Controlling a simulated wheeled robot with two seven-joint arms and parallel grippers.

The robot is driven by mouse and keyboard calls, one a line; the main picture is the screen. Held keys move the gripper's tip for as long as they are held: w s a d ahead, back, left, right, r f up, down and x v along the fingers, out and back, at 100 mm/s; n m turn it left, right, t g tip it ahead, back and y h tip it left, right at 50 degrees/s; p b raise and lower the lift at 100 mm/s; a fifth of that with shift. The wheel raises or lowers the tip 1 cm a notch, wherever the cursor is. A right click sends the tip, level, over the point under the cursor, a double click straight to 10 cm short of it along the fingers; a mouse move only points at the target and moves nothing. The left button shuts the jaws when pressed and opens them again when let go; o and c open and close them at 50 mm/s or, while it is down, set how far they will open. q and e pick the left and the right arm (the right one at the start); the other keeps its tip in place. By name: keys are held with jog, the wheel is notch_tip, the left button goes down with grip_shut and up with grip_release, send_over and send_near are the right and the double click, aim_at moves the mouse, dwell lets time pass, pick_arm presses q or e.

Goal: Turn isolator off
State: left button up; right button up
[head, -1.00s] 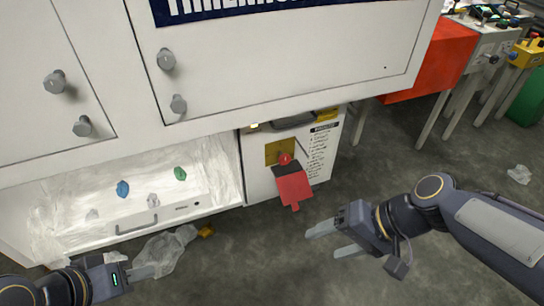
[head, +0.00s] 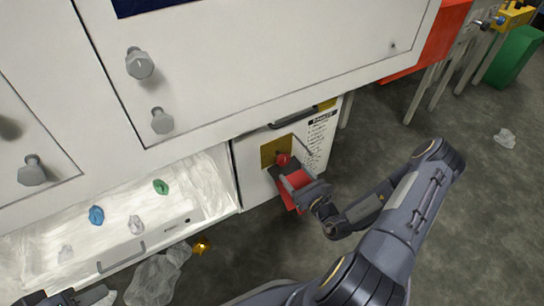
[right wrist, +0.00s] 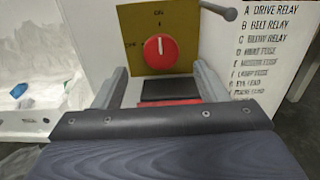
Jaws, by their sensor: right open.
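The isolator is a red round knob (head: 283,159) on a yellow plate (head: 269,155), on the white cabinet's front. In the right wrist view the knob (right wrist: 160,49) has a white mark pointing straight up, toward a small label on the plate (right wrist: 180,22); another label lies to its left. My right gripper (head: 291,178) is just in front of and below the knob. Its two fingers (right wrist: 164,82) are apart, either side of and below the knob, not touching it visibly. My left gripper (head: 92,296) is partly cut off at the bottom left; its jaws are unclear.
An open white drawer (head: 182,232) is at left.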

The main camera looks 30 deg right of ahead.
aim_at(285, 162)
jog(key=w, duration=0.2)
jog(key=w+b, duration=0.1)
jog(key=w, duration=0.1)
jog(key=w+b, duration=0.1)
jog(key=w, duration=0.1)
jog(key=shift+w+a+f, duration=0.25)
jog(key=shift+w, duration=0.15)
jog(key=shift+w+r+b, duration=0.1)
jog(key=shift+w+b, duration=0.2)
jog(key=shift+w, duration=0.15)
